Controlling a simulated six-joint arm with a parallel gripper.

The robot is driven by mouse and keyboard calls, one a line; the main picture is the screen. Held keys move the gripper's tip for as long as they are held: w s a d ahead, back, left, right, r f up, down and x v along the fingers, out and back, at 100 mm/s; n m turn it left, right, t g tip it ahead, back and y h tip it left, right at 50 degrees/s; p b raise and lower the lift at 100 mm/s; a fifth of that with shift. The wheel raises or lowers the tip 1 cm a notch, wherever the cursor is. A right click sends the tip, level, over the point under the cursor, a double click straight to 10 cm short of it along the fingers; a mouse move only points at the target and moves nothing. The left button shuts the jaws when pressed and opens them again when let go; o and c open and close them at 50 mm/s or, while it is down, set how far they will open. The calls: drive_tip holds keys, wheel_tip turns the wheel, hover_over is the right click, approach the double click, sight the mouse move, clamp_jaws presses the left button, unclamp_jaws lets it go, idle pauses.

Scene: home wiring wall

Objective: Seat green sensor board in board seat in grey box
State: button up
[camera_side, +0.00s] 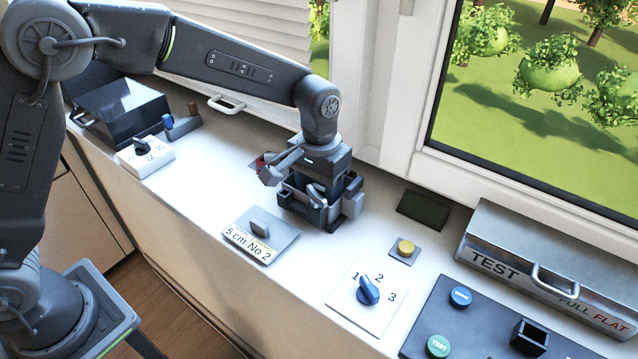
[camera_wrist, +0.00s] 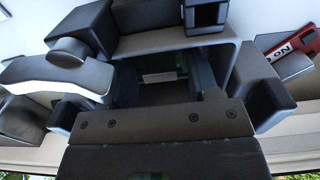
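A grey box (camera_side: 305,213) stands on the white sill below my gripper (camera_side: 318,192), which hides much of it. In the wrist view the open box (camera_wrist: 214,45) has a dark inside. A narrow green patch (camera_wrist: 182,64) shows inside it, beside a pale strip; it may be the green sensor board, but most of it is hidden. The board seat cannot be made out. The fingers of my gripper (camera_wrist: 170,108) are wide apart, one at each side of the box opening. I see nothing held between them.
A grey plate with a handle and label (camera_side: 262,235) lies in front of the box. A red labelled piece (camera_wrist: 292,62) lies beside it. A yellow button (camera_side: 405,248), blue dial (camera_side: 368,290) and TEST case (camera_side: 540,265) are to the right.

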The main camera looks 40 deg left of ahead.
sight(318, 187)
drive_tip(key=shift+o, duration=0.5)
drive_tip(key=shift+r, duration=0.1)
wheel_tip(318, 187, up, 14)
idle(0.4)
